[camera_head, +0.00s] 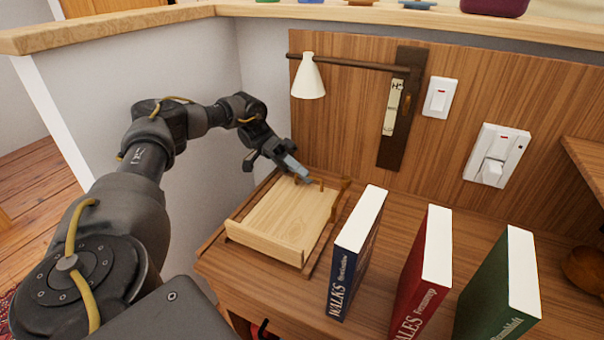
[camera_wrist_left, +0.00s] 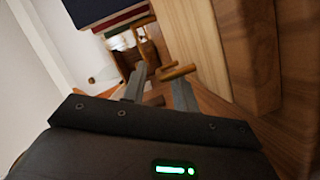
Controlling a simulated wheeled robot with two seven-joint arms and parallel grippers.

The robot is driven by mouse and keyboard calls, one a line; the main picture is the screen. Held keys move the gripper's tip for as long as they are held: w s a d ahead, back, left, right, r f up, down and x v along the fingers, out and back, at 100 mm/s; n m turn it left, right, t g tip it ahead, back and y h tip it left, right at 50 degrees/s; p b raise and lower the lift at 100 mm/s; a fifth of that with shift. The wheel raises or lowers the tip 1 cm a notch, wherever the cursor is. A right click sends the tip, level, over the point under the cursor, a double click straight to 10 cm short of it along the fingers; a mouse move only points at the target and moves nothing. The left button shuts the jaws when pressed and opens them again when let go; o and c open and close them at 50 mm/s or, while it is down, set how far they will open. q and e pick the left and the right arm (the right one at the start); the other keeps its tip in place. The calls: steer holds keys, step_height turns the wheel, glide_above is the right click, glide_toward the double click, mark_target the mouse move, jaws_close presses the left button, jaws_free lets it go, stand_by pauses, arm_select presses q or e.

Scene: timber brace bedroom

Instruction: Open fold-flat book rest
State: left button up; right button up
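The book rest (camera_head: 285,217) is a pale wooden panel with a raised front lip, lying low and nearly flat on a darker wooden base on the desk. Its pale panel (camera_wrist_left: 202,50) also fills the upper right of the left wrist view. My left gripper (camera_head: 300,176) is at the rest's far edge, beside a small wooden peg (camera_head: 317,183). In the left wrist view, the two grey fingers (camera_wrist_left: 160,88) stand apart, with a peg (camera_wrist_left: 178,71) near their tips. Whether they touch it I cannot tell. My right gripper is not in view.
Blue (camera_head: 357,245), red (camera_head: 422,275) and green (camera_head: 500,285) books stand upright on the desk (camera_head: 400,215) to the right of the rest. A white-shaded lamp (camera_head: 309,77) hangs from a wall arm above. Switches (camera_head: 440,97) are on the panelled wall. A pale ledge (camera_head: 110,28) runs at left.

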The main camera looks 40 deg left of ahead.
arm_select(q)
steer(key=shift+d, duration=0.2)
stand_by(0.3)
jaws_close()
